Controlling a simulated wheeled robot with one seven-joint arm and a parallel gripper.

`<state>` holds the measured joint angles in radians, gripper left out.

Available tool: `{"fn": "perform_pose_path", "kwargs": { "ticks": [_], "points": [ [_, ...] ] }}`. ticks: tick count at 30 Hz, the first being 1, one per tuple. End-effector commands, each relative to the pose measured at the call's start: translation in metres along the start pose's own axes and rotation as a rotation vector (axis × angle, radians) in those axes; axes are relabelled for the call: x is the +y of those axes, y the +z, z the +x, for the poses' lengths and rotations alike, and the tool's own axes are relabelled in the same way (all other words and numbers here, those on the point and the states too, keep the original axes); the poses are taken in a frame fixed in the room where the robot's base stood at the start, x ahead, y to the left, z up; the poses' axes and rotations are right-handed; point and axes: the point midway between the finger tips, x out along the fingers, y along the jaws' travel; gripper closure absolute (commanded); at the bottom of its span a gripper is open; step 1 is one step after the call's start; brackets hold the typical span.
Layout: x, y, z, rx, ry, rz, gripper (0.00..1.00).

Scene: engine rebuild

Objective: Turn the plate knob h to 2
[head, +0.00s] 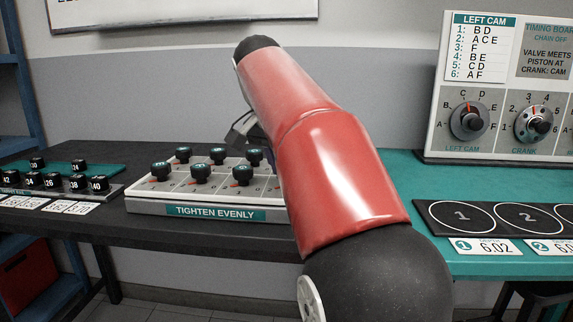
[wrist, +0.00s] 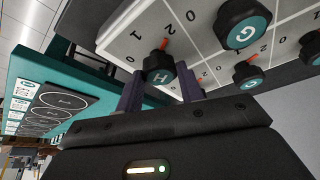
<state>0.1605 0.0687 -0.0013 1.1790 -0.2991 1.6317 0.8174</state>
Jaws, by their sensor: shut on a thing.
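The plate knob h (wrist: 158,74) is a black knob with a teal cap marked H, seen in the wrist view on the pale plate (wrist: 118,40). My gripper (wrist: 160,82) has one finger on each side of it and is shut on it. The knob's red pointer stands between the printed 1 and 2, seemingly nearer the 2; the exact alignment is hard to tell. In the head view my red arm hides knob h and the right end of the plate labelled TIGHTEN EVENLY (head: 215,212).
Knob G (wrist: 243,27) stands close to knob h in the wrist view, with more knobs beside it. In the head view, a rack of black numbered sockets (head: 52,181) lies left of the plate. The cam and crank dial board (head: 480,152) stands at right.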

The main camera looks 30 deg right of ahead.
Motion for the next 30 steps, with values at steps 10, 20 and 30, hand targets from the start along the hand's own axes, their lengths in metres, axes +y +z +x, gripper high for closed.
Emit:
{"fn": "perform_pose_path", "kwargs": {
  "ticks": [10,20,30],
  "points": [
    [-0.0003,-0.0001,-0.0007,0.001,0.004,0.014,0.85],
    [-0.0003,-0.0001,-0.0006,0.000,0.004,0.013,0.41],
    [-0.0005,-0.0002,-0.0048,0.001,0.004,0.013,0.41]
  ]
}}
